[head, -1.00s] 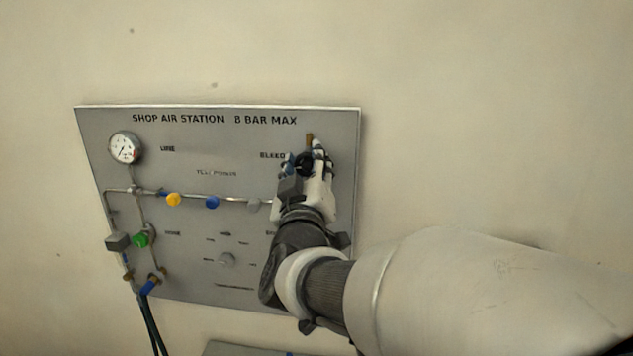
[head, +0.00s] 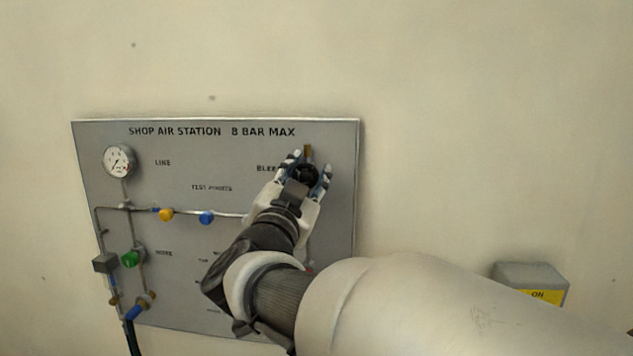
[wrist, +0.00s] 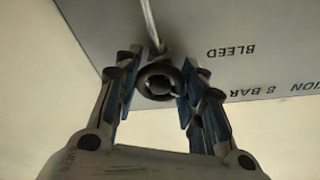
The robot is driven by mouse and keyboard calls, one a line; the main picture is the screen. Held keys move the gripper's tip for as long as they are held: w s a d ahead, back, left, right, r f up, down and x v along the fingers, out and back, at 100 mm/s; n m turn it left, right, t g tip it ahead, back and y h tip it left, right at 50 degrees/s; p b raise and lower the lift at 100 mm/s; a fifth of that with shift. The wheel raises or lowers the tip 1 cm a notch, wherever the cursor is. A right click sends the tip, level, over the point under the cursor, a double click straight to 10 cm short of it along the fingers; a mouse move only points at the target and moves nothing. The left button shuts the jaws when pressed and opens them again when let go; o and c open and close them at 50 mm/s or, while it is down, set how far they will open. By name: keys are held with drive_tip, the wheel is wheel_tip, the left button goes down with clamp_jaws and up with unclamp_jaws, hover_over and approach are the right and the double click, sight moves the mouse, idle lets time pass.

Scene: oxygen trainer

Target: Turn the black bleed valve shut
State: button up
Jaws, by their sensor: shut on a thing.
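The black bleed valve (head: 306,176) is a round knob at the upper right of the grey panel, by the word BLEED, with a brass stub above it. In the wrist view the knob (wrist: 158,79) shows as a dark ring at the end of a metal pipe. My gripper (head: 309,166) is at the knob with one finger on each side. In the wrist view my gripper (wrist: 160,84) is shut on the knob between its blue-lined fingers. My wrist and arm hide the panel's lower right part.
The grey panel (head: 130,290) on the wall carries a gauge (head: 118,161), a yellow knob (head: 166,215), a blue knob (head: 206,218) and a green knob (head: 130,259). A grey box with a yellow label (head: 532,284) is on the right. The wall above is bare.

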drive_tip(key=m+h, duration=0.1)
drive_tip(key=m, duration=0.4)
drive_tip(key=shift+r+m+g, duration=0.1)
drive_tip(key=shift+m+g, duration=0.2)
drive_tip(key=shift+g, duration=0.1)
drive_tip(key=m+g, duration=0.1)
drive_tip(key=m, duration=0.4)
drive_tip(key=shift+m+h, duration=0.4)
drive_tip(key=shift+g, duration=0.3)
drive_tip(key=o, duration=1.1)
drive_tip(key=v, duration=1.2)
